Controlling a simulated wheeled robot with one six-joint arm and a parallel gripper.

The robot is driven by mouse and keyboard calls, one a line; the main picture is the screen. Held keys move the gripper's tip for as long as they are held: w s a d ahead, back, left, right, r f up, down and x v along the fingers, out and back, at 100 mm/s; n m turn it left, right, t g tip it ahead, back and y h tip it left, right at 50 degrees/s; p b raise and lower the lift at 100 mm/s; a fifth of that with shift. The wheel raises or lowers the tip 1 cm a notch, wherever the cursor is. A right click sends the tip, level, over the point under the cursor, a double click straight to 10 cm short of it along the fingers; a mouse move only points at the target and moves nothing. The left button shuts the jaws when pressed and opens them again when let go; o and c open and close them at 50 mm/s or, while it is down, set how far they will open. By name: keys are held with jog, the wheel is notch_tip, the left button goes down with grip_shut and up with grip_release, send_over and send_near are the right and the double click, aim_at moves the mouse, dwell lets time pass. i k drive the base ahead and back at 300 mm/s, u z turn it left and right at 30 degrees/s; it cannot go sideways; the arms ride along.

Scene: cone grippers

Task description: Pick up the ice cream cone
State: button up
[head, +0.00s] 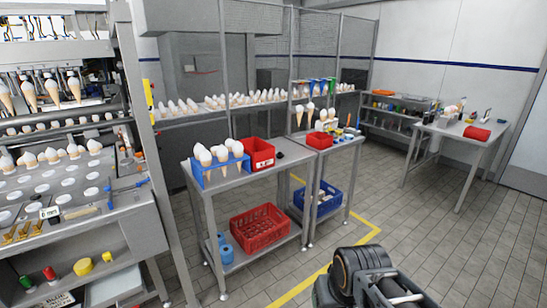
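Several ice cream cones with white tops (205,156) stand in a blue rack (198,178) on the near grey metal table. Two more cones (310,113) show upright above the second table behind it. Larger cones (29,95) sit in the machine at the left, and rows of white tops (258,97) line the back conveyor. Which cone is meant, I cannot tell. Dark rounded links of my arm show at the bottom, right of centre, on the floor side of the tables and apart from all cones. I cannot make out my gripper's fingers.
A red bin (259,153) stands beside the rack. A red crate (262,228) and a blue crate (318,199) sit on lower shelves. A side table (462,133) with a red item stands at the right. The tiled floor (440,225) between is clear.

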aim_at(238, 147)
jog(key=u, duration=0.4)
jog(key=i, duration=0.65)
jog(key=u, duration=0.8)
jog(key=i, duration=0.95)
jog(key=z, duration=0.05)
